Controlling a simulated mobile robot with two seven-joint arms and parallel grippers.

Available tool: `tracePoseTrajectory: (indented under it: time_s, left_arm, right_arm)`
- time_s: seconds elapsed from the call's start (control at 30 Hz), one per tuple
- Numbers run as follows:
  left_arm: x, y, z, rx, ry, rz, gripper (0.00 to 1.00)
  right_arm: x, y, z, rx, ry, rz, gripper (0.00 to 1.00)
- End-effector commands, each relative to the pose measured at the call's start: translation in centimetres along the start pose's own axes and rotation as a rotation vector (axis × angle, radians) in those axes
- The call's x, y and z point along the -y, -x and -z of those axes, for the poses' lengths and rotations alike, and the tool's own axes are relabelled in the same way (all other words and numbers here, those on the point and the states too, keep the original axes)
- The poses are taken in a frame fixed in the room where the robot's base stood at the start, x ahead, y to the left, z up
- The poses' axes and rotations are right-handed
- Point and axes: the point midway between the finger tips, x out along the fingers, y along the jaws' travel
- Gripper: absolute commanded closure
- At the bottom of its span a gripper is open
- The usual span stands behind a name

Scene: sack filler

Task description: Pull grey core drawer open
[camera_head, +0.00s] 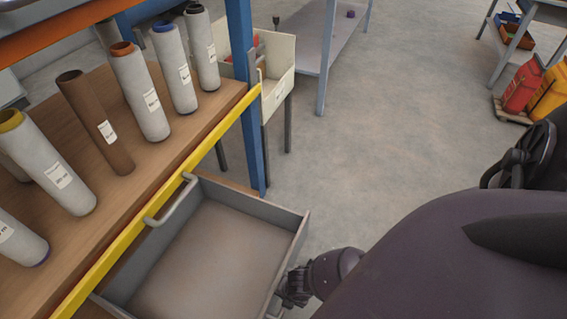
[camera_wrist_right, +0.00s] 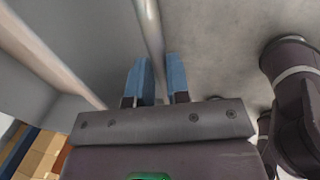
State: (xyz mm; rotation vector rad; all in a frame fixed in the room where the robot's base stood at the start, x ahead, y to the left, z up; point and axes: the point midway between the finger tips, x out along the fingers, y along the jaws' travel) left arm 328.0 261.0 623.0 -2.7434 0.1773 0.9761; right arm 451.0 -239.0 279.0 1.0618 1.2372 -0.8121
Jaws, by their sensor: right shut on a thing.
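The grey drawer (camera_head: 301,232) is pulled out from under the wooden shelf, and its inside shows empty. A grey bar handle (camera_head: 172,200) sits at the shelf's yellow edge, above the back of the drawer. In the right wrist view, my right gripper (camera_wrist_right: 158,70) has its blue fingers on both sides of a grey bar handle (camera_wrist_right: 149,28), closed on it. In the head view, part of my right arm is by the drawer's front panel at the bottom; the fingertips and the gripped handle are hidden there. My left gripper is not in view.
Several rolls (camera_head: 139,92), most pale and one brown, stand on the wooden shelf (camera_head: 88,98) at left. A blue post (camera_head: 244,98) rises beside the drawer. A cream bin (camera_head: 277,88) stands behind it. The grey floor (camera_head: 400,110) right of the drawer is clear.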

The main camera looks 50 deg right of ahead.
Motion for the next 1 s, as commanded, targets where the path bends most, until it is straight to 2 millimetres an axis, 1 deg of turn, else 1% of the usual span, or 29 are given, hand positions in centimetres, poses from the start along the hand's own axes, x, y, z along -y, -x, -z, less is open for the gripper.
tracePoseTrajectory:
  time_s: [0.1, 0.2, 0.6, 0.63, 0.77, 0.8, 1.0]
  left_arm:
    - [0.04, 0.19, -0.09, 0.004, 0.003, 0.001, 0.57]
    - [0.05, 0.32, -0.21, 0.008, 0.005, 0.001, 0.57]
    - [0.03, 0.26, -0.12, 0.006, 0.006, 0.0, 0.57]
    - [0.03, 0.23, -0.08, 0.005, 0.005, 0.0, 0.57]
    - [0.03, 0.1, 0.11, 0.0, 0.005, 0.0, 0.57]
    - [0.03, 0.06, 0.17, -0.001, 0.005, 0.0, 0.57]
    - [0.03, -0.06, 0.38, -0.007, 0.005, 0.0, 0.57]
  right_arm:
    - [0.73, 0.16, -0.05, 0.0, -0.001, 0.0, 1.0]
    - [1.02, 0.2, -0.03, 0.0, 0.0, 0.0, 1.0]
    - [1.2, 0.18, -0.01, 0.0, 0.0, 0.001, 1.0]
    - [1.2, 0.18, -0.01, 0.0, 0.0, 0.001, 0.8]
    - [1.18, 0.19, -0.01, 0.0, 0.0, 0.001, 0.6]
    - [1.17, 0.19, -0.01, 0.0, 0.0, 0.0, 0.58]
    - [1.11, 0.21, -0.01, 0.0, 0.0, 0.0, 0.58]
